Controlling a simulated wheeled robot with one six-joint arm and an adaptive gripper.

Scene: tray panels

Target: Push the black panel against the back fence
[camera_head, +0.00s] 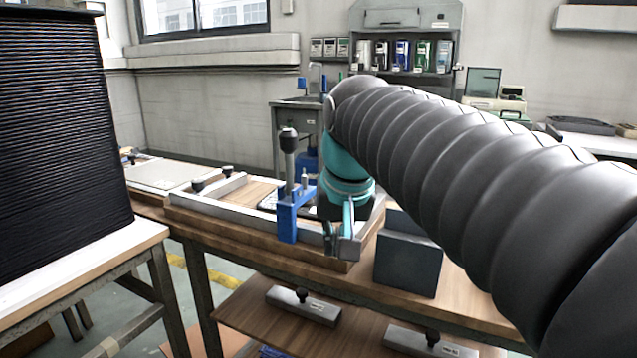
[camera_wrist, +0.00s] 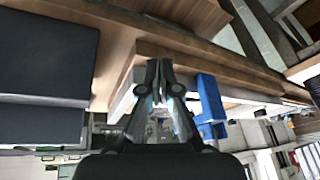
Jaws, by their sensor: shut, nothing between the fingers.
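A wooden tray with metal fence bars (camera_head: 205,208) stands on the workbench. A small dark piece (camera_head: 268,201) shows inside it, mostly hidden behind the blue clamp (camera_head: 287,220); I cannot tell if it is the black panel. My gripper (camera_head: 338,246) points down at the near right corner of the tray, right of the clamp. Its fingers are shut and empty, as the wrist view also shows (camera_wrist: 160,72). Whether they touch the fence is unclear. My arm hides the right part of the tray and the back fence's far end.
Two dark upright blocks (camera_head: 408,264) stand on the bench right of the tray, also in the wrist view (camera_wrist: 45,52). A tall stack of black sheets (camera_head: 55,140) is on the left table. Metal bars with knobs (camera_head: 303,306) lie on the lower shelf.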

